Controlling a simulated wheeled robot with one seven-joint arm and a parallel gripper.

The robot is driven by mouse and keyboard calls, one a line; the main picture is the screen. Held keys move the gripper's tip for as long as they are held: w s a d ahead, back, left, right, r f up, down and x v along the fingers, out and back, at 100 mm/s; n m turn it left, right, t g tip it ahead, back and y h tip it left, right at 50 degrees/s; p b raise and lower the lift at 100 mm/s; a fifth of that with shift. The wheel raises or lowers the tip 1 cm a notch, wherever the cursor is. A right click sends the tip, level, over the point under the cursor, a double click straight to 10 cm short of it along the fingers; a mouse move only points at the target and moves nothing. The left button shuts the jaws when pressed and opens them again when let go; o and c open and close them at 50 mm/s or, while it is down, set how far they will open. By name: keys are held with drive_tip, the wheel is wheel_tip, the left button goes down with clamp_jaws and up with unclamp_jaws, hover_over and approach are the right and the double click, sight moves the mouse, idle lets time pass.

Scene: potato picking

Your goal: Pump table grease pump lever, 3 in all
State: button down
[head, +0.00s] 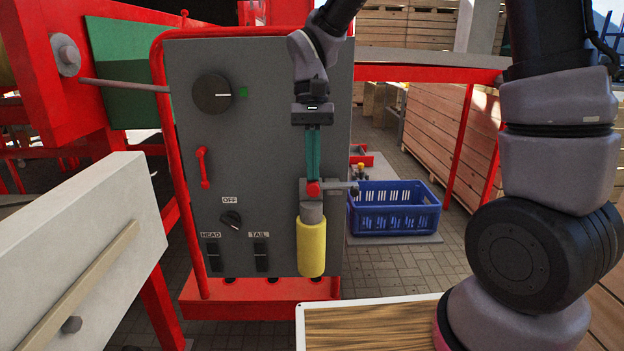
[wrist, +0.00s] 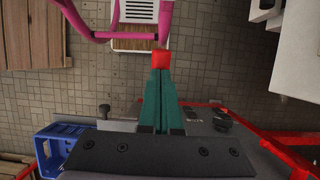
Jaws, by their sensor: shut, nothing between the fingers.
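The grease pump is a yellow cylinder (head: 312,247) with a grey head, upright at the right of the grey panel's front in the head view. A grey bar (head: 336,187) with a dark knob (head: 354,191) sticks out right from its head. A red end piece (head: 313,190), which looks like the lever's tip, sits at the pump's top. My gripper (head: 312,178) points down with its teal fingers shut, tips right at the red piece. In the wrist view the red piece (wrist: 160,58) shows just beyond the fingertips, apparently touching. My fingers hide part of the pump head.
The grey control panel (head: 270,130) with dials, switches and a red handle (head: 204,167) stands close behind my gripper. A blue crate (head: 394,212) lies right of it. A white board (head: 90,235) is at left, a white-edged wooden tabletop (head: 368,325) in front.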

sight(313, 184)
drive_tip(key=shift+s+f, duration=0.1)
drive_tip(key=shift+f, duration=0.25)
drive_tip(key=shift+s+f, duration=0.2)
drive_tip(key=shift+f, duration=0.45)
drive_tip(key=shift+s+f, duration=0.2)
drive_tip(key=shift+f, duration=0.4)
drive_tip(key=shift+s+f, duration=0.1)
drive_tip(key=shift+f, duration=0.6)
drive_tip(key=shift+s+v, duration=0.15)
drive_tip(key=shift+v, duration=1.25)
drive_tip(key=shift+s+v, duration=0.1)
drive_tip(key=shift+v, duration=1.35)
drive_tip(key=shift+r, duration=0.1)
